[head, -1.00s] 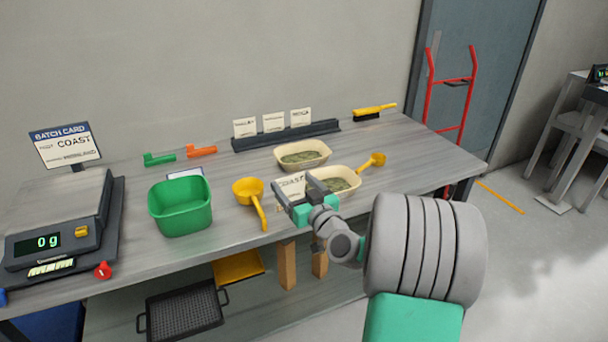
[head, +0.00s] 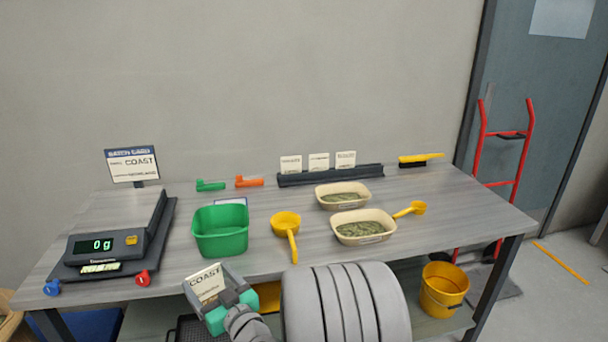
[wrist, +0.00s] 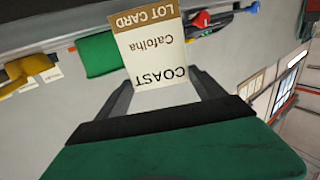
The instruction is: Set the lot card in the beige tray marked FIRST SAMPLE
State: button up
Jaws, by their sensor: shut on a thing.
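My gripper (head: 222,303) is shut on the lot card (head: 207,284), which reads COAST, and holds it in front of the bench's front edge, below the green bin. In the wrist view the lot card (wrist: 155,50) stands between the two fingers, upside down in the picture, with LOT CARD on a brown band. Two beige trays with greenish contents sit on the bench: a rear tray (head: 343,203) and a front tray (head: 361,239).
A green bin (head: 221,250), a yellow scoop (head: 286,222) and a scale (head: 105,244) reading 0 g stand left of the trays. Another yellow scoop (head: 416,208) lies right of them. Behind is a dark card rack (head: 330,179). A yellow bucket (head: 443,291) sits below the bench.

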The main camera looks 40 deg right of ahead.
aim_at(358, 233)
jog(key=u, duration=2.55)
jog(key=k, duration=1.85)
jog(key=z, duration=0.25)
